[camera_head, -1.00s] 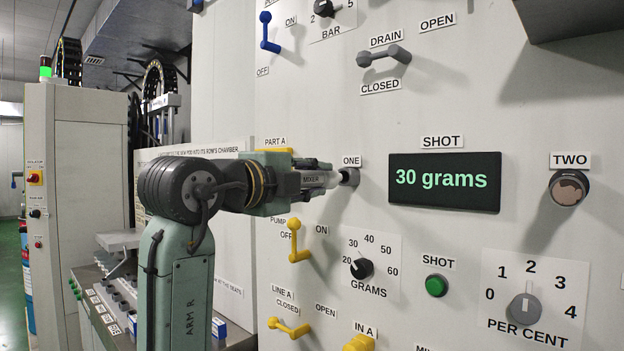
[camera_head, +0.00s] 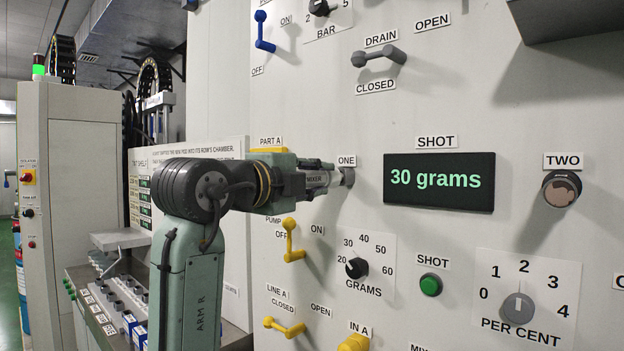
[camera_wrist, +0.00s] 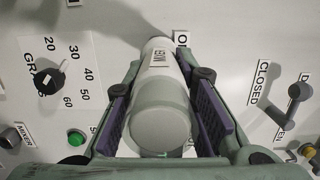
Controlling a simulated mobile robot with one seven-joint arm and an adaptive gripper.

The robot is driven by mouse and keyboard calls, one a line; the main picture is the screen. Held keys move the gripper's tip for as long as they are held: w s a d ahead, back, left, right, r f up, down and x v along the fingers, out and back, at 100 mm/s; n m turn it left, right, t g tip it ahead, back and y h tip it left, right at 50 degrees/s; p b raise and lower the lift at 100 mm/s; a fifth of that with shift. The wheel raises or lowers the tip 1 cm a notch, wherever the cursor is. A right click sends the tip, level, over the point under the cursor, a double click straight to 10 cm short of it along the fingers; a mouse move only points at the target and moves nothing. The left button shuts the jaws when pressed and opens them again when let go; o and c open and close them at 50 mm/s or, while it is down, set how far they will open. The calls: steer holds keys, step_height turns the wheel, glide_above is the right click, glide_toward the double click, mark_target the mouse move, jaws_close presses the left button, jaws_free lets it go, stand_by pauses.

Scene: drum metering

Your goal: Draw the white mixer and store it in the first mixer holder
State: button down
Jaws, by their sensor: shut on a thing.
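The white mixer (camera_wrist: 160,110) is a stubby cylinder with a label and a narrower far end, and it points at the wall. In the head view the white mixer (camera_head: 320,181) lies level at the grey port marked ONE (camera_head: 347,177). I cannot tell whether its tip is inside the port or just in front of it. My gripper (camera_wrist: 162,85) is shut on the mixer, with a dark pad on each side; it also shows in the head view (camera_head: 312,180). I cannot make out which holder is the first mixer holder.
The wall panel carries the display (camera_head: 439,181) reading 30 grams, a grey drain lever (camera_head: 379,56), yellow levers (camera_head: 291,240), knobs and a green SHOT button (camera_head: 430,285). Port TWO (camera_head: 562,188) is to the right. A bench with labelled slots (camera_head: 118,300) stands at lower left, partly behind my arm.

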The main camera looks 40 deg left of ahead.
steer(key=shift+w+d, duration=0.1)
steer(key=shift+w, duration=0.9)
steer(key=c, duration=1.3)
jaws_free()
steer(key=s, duration=1.2)
steer(key=shift+d, duration=0.35)
